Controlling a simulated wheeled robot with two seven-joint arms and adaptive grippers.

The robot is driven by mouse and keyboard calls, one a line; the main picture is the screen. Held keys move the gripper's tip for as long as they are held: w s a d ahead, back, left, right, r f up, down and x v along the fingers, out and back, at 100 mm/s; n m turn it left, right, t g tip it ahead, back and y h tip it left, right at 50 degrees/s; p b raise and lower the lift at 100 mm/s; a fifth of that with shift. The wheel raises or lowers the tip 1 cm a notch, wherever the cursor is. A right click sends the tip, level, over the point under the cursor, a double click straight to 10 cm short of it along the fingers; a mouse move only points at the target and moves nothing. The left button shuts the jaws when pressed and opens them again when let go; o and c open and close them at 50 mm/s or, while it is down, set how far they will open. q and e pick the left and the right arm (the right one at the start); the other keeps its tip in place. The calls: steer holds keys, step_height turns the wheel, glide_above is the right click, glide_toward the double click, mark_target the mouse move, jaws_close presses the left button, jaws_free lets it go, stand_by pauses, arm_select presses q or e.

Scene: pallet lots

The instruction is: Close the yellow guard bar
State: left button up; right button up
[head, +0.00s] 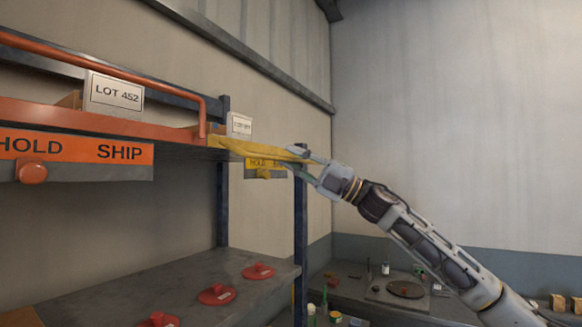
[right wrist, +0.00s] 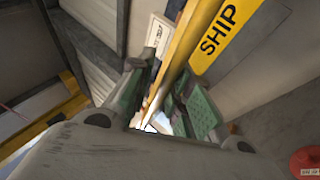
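The yellow guard bar (head: 255,150) is at the right end of the upper shelf in the head view, running out toward my right gripper. My right gripper (head: 305,163) is at the bar's right end. In the right wrist view the yellow bar (right wrist: 192,38) passes between the two green-padded fingers (right wrist: 163,100), which stand apart on either side of it. I cannot tell whether either pad touches the bar. A yellow HOLD/SHIP label (head: 266,163) hangs below the bar; its SHIP part (right wrist: 222,32) shows in the right wrist view. My left gripper is not in view.
An orange guard bar (head: 130,75) runs across the neighbouring bay, in front of a LOT 452 card (head: 116,93). Below it are an orange HOLD/SHIP label (head: 75,147) and a round red knob (head: 32,171). A lower shelf (head: 190,268) holds red discs. A dark blue post (head: 300,215) stands below my gripper.

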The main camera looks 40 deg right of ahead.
steer(key=shift+w+a+f+n+g+y, duration=0.15)
steer(key=shift+f+n+y, duration=0.15)
steer(key=shift+n+y, duration=0.35)
steer(key=shift+w+f+n+g+y, duration=0.15)
steer(key=shift+f+n+y, duration=0.15)
steer(key=shift+n+y, duration=0.35)
steer(key=shift+w+a+f+n+y, duration=0.15)
steer(key=shift+f+n+y, duration=0.2)
steer(key=shift+y, duration=0.55)
steer(key=shift+d+b, duration=0.1)
steer(key=shift+b, duration=0.2)
